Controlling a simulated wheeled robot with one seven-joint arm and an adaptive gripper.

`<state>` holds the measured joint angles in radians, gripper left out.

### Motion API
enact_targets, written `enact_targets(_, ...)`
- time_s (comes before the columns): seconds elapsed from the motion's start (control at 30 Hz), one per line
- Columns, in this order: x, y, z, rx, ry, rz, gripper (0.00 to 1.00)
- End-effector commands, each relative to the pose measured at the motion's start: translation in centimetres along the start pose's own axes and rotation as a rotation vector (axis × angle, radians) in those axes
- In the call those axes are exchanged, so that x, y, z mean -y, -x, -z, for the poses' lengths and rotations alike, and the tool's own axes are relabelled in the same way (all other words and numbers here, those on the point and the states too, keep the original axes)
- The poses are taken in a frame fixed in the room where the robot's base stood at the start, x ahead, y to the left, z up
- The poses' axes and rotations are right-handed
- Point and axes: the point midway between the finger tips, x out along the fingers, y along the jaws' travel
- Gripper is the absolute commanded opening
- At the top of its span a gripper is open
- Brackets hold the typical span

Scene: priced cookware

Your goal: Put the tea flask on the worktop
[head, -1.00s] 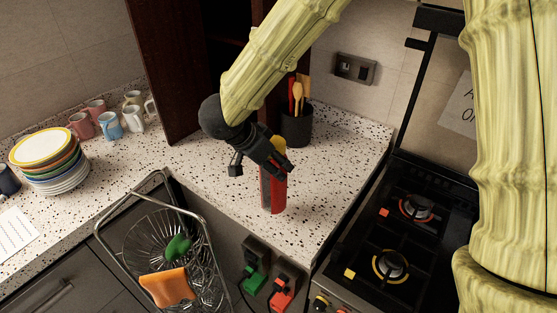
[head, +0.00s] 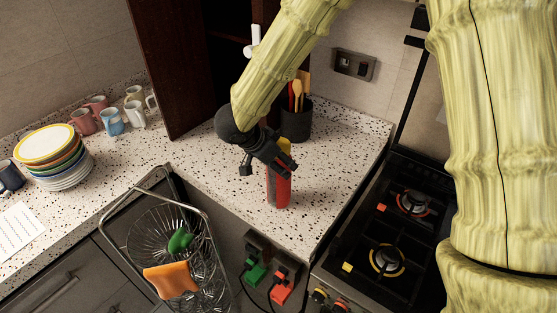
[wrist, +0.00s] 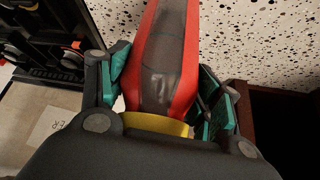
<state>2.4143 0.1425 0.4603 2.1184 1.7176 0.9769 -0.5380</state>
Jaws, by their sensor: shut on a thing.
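The tea flask (head: 280,190) is red with a dark grey panel and a yellow top. My gripper (head: 274,160) is shut on its upper part from above. In the wrist view the flask (wrist: 166,70) lies between the teal finger pads of my gripper (wrist: 162,82), its yellow top close to the palm. The speckled worktop (head: 225,180) is under and around the flask. In the head view the flask looks upright near the worktop's front edge. I cannot tell whether its base touches the surface. The fingers partly hide its top.
A dark utensil pot (head: 296,124) stands behind the flask. The gas hob (head: 405,235) is to the right. A wire basket (head: 150,240) with an orange cloth (head: 170,279) is at front left. Plates (head: 62,170) and several mugs (head: 112,122) stand at left. Free worktop lies right of the flask.

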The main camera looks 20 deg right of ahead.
Motion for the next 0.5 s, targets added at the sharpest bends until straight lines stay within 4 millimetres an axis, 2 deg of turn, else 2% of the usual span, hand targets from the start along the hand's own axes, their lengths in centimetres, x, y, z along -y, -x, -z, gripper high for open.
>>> enact_targets(0.1, 0.00, -0.18, -0.12, 0.000, 0.000, 0.000, 0.14)
enact_targets(0.13, 0.00, -0.20, -0.14, 0.000, 0.000, 0.000, 0.68)
enact_targets(0.23, -0.01, -0.19, -0.14, 0.000, 0.000, 0.000, 0.86)
enact_targets(0.5, -0.02, -0.19, -0.11, 0.000, 0.000, 0.000, 0.86)
